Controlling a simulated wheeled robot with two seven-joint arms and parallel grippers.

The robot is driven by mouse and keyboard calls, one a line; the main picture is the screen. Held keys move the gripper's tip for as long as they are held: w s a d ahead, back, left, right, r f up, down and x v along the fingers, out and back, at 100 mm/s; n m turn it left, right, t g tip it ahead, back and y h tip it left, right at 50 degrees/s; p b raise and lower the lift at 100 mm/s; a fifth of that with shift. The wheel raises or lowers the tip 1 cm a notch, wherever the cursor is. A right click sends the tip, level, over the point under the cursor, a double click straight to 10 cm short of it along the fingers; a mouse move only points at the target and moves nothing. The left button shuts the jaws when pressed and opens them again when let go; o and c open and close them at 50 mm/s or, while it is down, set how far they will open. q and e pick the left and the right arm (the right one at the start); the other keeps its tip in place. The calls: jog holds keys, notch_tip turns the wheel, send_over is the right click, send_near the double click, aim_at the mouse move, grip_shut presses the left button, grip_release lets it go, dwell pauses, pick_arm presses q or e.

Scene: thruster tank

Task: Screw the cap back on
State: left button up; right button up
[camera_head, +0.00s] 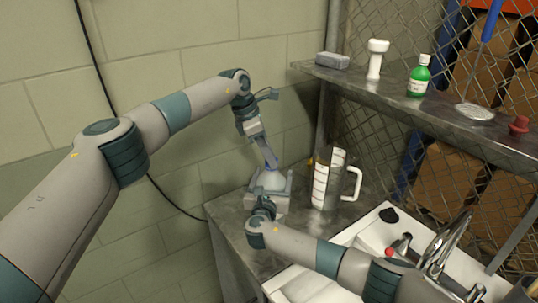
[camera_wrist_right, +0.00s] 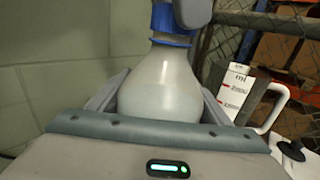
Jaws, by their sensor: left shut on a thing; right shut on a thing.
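A pale, translucent bottle (camera_wrist_right: 168,88) with a rounded body and narrow neck stands upright; it also shows on the metal counter in the head view (camera_head: 267,181). My right gripper (camera_wrist_right: 160,108) is shut around the bottle's body, one finger on each side. A blue cap (camera_wrist_right: 162,18) is at the top of the bottle, above a blue ring on the neck. My left gripper (camera_head: 268,157) reaches down from above and is shut on the cap. Its grey fingertip covers part of the cap in the right wrist view. Whether the threads are engaged cannot be seen.
A measuring jug (camera_head: 324,182) stands close right of the bottle. A white sink (camera_head: 301,284) with a faucet (camera_head: 441,243) is in front. The metal shelf (camera_head: 398,98) above holds a green bottle (camera_head: 419,77) and other items. A wall is behind.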

pick_arm(q)
jog(key=shift+w+m+g, duration=0.15)
jog(key=shift+m+g, duration=0.35)
jog(key=shift+m, duration=0.8)
jog(key=o, duration=1.1)
jog(key=shift+c, duration=0.2)
jog(key=shift+r, duration=0.15)
jog(key=shift+r, duration=2.15)
jog(key=shift+o, duration=0.7)
